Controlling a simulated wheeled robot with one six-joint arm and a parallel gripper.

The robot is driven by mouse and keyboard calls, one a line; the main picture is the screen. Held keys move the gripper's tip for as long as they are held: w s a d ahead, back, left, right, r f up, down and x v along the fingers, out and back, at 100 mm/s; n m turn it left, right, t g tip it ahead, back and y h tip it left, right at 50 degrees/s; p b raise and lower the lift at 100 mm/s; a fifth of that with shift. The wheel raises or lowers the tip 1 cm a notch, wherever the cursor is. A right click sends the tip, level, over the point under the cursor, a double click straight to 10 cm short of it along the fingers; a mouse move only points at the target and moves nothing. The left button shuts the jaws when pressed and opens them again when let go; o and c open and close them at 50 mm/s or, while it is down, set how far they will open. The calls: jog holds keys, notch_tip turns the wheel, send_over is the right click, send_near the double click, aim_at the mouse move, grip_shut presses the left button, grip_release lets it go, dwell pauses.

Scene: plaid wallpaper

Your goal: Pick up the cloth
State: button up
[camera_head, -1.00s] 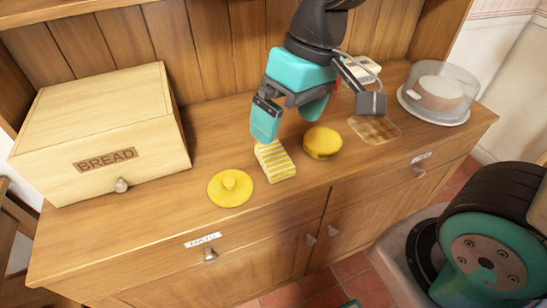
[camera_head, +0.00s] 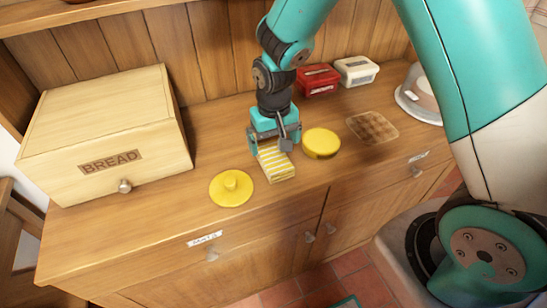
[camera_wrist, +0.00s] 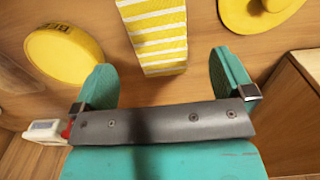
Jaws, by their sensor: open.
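The cloth (camera_head: 277,165) is a folded block with yellow and white stripes, lying on the wooden sideboard top. It also shows in the wrist view (camera_wrist: 158,32), at the top middle. My gripper (camera_head: 273,146) is open over the back end of the cloth in the head view. In the wrist view my gripper's two teal fingers (camera_wrist: 163,82) are spread, with the cloth's near end lined up between them. I see no finger touching the cloth. The gripper hides part of the cloth's back end in the head view.
A yellow lid with a knob (camera_head: 231,187) lies left of the cloth, and a round yellow tin (camera_head: 321,143) sits close on its right. A bread box (camera_head: 100,130) stands left. A brown waffle-like mat (camera_head: 373,126), red box (camera_head: 318,80) and white box (camera_head: 356,71) are farther right.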

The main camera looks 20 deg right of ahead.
aim_at(274, 156)
jog(key=shift+w+f+p, duration=0.15)
jog(key=shift+f+p, duration=0.65)
jog(key=shift+f, duration=2.5)
jog(key=c, duration=1.1)
jog(key=shift+r, duration=0.1)
notch_tip(274, 156, up, 20)
jog(key=shift+f+b, duration=0.1)
jog(key=shift+b, duration=0.95)
jog(key=o, duration=0.4)
jog(key=shift+c, duration=1.1)
